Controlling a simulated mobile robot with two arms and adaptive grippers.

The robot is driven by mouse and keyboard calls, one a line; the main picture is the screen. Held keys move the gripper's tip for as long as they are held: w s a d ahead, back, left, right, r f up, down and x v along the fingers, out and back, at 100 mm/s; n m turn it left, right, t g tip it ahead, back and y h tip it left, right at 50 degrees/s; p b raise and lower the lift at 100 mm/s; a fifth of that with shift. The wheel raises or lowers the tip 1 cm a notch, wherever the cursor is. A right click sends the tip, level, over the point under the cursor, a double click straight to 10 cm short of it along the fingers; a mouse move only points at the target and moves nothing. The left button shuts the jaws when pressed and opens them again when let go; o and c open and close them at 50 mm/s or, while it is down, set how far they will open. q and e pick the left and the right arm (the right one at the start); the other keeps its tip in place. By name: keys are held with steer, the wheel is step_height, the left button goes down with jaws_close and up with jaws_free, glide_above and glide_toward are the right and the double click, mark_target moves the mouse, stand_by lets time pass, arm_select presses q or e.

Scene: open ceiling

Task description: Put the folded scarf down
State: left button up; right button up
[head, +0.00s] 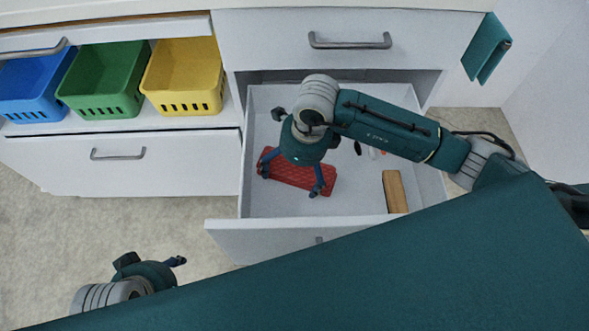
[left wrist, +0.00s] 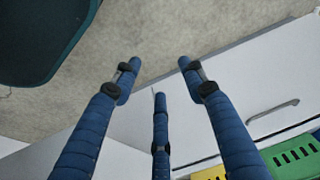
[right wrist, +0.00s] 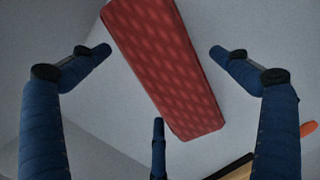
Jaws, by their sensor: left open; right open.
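The folded scarf (head: 290,172) is a red patterned rectangle lying on the floor of the open drawer (head: 260,206). My right gripper (head: 292,180) is above the scarf, with its fingers spread to either side of it. In the right wrist view the scarf (right wrist: 165,65) lies between and beyond the open fingers (right wrist: 160,60); I see no finger closed on it. My left gripper (head: 178,262) is over the floor at the lower left, away from the drawer. In the left wrist view its fingers (left wrist: 158,75) are open and empty.
A wooden block-like item (head: 395,192) lies at the drawer's right, with small dark, white and red items behind it. Blue (head: 35,85), green (head: 105,78) and yellow (head: 183,75) bins stand on a shelf at left. A teal cloth (head: 487,48) hangs at right.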

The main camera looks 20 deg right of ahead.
mark_target(299, 172)
steer(key=shift+r, duration=0.1)
steer(key=r, duration=0.2)
steer(key=r+p, duration=0.1)
steer(key=r, duration=0.2)
steer(key=d+r+p, duration=0.1)
steer(key=r, duration=0.2)
steer(key=shift+s+r, duration=0.1)
steer(key=shift+s, duration=0.2)
arm_select(q)
steer(key=shift+p+x, duration=0.35)
steer(key=shift+x, duration=0.85)
arm_select(e)
steer(key=shift+s+d+r, duration=0.1)
steer(key=shift+s+r, duration=0.05)
steer(key=shift+r, duration=0.8)
steer(key=shift+s+d+r, duration=0.1)
steer(key=shift+r, duration=0.8)
arm_select(q)
steer(key=shift+s, duration=0.2)
